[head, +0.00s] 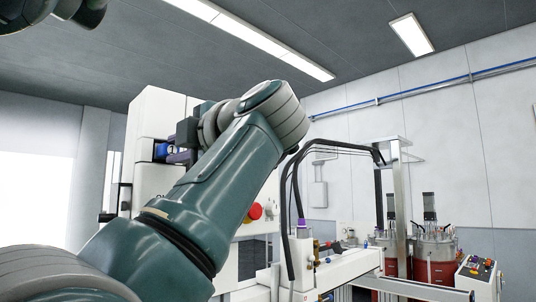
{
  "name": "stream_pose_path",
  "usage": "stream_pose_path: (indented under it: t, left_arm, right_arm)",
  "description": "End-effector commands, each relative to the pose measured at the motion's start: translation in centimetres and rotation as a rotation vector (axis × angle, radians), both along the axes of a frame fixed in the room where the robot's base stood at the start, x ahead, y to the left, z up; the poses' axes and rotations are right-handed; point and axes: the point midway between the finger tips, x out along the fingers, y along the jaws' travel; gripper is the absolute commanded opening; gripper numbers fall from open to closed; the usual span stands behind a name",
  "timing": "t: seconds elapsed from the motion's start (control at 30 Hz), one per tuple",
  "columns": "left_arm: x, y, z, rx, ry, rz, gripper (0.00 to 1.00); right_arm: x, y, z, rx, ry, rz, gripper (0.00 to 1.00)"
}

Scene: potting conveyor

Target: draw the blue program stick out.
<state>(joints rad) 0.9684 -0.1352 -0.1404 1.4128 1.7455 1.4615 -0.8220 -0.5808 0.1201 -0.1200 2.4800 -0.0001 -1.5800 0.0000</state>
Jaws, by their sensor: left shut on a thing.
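A white machine cabinet (146,193) stands behind my left arm, with a dark recess in its front. A small blue piece (160,151), which looks like the blue program stick, shows at that recess. My left gripper (174,152) is at the recess, shut on the blue stick. The forearm and elbow hide part of the gripper and much of the cabinet front. How far the stick sits in its slot cannot be told at this size. My right gripper does not show.
A red stop button (255,211) shows just right of my left arm. A white conveyor frame (345,268) with dark hoses extends at the lower right. Red pots (436,272) and a control box (478,272) stand beyond it. The space above the conveyor is open.

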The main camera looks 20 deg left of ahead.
Motion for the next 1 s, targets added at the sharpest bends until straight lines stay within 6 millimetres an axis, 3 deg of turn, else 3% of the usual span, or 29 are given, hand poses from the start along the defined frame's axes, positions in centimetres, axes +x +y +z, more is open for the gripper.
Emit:
stream_pose_path:
  t: [1.0]
  left_arm:
    - [-1.1,-2.6,0.0,0.0,-0.001,-0.001,0.0]
  right_arm:
    - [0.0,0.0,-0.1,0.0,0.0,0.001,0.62]
